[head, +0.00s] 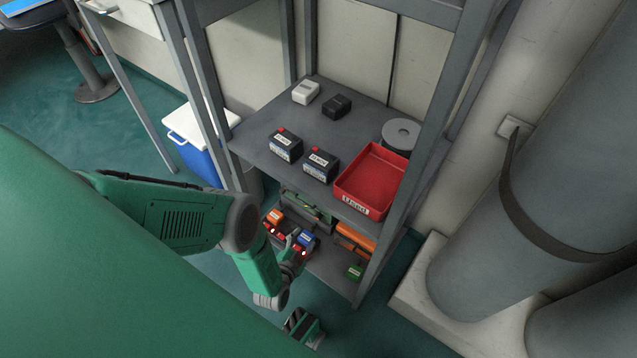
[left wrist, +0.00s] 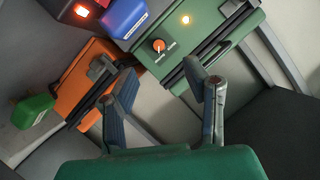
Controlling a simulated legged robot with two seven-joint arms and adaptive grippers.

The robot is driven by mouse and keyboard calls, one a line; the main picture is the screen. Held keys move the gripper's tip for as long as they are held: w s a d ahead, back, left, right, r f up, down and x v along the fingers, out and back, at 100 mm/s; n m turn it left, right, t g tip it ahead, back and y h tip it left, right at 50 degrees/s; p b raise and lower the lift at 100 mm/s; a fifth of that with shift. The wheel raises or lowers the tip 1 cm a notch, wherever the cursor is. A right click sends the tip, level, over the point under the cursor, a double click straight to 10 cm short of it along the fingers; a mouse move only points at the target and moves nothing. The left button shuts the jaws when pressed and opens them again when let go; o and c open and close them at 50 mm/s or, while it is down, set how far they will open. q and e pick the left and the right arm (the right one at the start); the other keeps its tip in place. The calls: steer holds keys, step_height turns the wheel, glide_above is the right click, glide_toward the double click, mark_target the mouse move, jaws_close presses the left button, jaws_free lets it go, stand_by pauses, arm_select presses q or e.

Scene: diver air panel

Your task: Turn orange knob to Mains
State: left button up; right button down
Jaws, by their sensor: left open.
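In the left wrist view the orange knob (left wrist: 159,45) is a small round knob with a pale pointer line, on the face of a green case (left wrist: 185,65). Small markings beside it are too small to read. My left gripper (left wrist: 165,98) is open and empty, its two grey fingers apart below the knob, not touching it. In the head view my left gripper (head: 294,250) reaches into the lower shelf, and the green case (head: 305,210) shows only partly beneath the upper shelf; the knob is hidden there.
An orange case (left wrist: 85,80) stands left of the green case, with a blue battery (left wrist: 124,17) and a green block (left wrist: 32,110) nearby. The upper shelf (head: 260,128) holds a red tray (head: 365,180) and several batteries. A shelf post (head: 405,170) stands to the right.

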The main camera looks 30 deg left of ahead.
mark_target(317, 219)
arm_select(q)
steer(key=b+x, duration=0.1)
steer(key=x, duration=0.1)
steer(key=d+b+x, duration=0.1)
steer(key=x, duration=0.1)
steer(key=b+x, duration=0.1)
steer(key=x, duration=0.2)
steer(key=shift+w+d+r, duration=0.1)
steer(key=shift+w+d, duration=0.05)
steer(key=shift+a+b+x, duration=0.2)
steer(key=shift+b+x, duration=0.4)
steer(key=shift+x, duration=0.4)
steer(key=shift+w+a, duration=0.3)
steer(key=shift+d, duration=0.25)
steer(key=shift+c, duration=0.4)
steer(key=shift+d, duration=0.1)
jaws_close()
steer(key=shift+s, duration=0.1)
arm_select(e)
steer(key=f, duration=0.2)
steer(key=d+f, duration=0.1)
steer(key=f, duration=0.2)
steer(key=shift+f, duration=0.2)
